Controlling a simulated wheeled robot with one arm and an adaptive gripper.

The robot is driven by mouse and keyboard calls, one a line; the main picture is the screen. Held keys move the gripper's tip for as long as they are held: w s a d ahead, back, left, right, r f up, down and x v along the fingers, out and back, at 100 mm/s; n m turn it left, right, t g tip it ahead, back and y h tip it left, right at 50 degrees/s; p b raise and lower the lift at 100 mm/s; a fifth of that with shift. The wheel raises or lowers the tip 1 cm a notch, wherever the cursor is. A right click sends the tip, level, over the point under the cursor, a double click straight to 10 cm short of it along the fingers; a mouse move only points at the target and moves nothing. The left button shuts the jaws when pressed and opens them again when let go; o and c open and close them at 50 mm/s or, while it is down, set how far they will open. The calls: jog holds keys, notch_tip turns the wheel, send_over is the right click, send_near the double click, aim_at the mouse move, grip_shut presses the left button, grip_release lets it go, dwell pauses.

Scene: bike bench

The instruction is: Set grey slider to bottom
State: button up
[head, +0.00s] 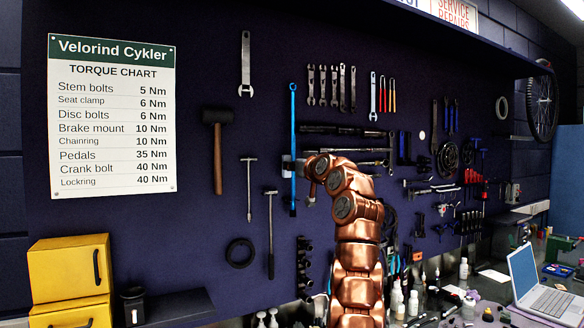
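A long upright blue bar (293,110) hangs on the dark tool wall left of my arm. A small light grey piece (286,166) sits at about its mid-height; it may be the grey slider, but it is too small and partly covered to be sure. My gripper (301,170) is at the bar, right beside this piece, at the end of my copper arm. The fingers are tiny, dark and partly hidden by the wrist. I cannot tell whether they touch the piece or hold it.
A torque chart (112,115), a mallet (217,150) and wrenches hang to the left. More tools hang close on the right. Below are yellow boxes (70,270), a dark shelf (175,305) and a bench with bottles and a laptop (540,285). The wall just left of the bar is bare.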

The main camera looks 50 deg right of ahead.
aim_at(292, 188)
grip_shut()
notch_tip(292, 188, down, 7)
jog(key=b, duration=0.6)
jog(key=shift+r, duration=0.2)
jog(key=shift+o, duration=1.2)
grip_release()
jog(key=shift+w+f, duration=0.1)
jog(key=o, duration=0.3)
jog(key=shift+r, duration=0.2)
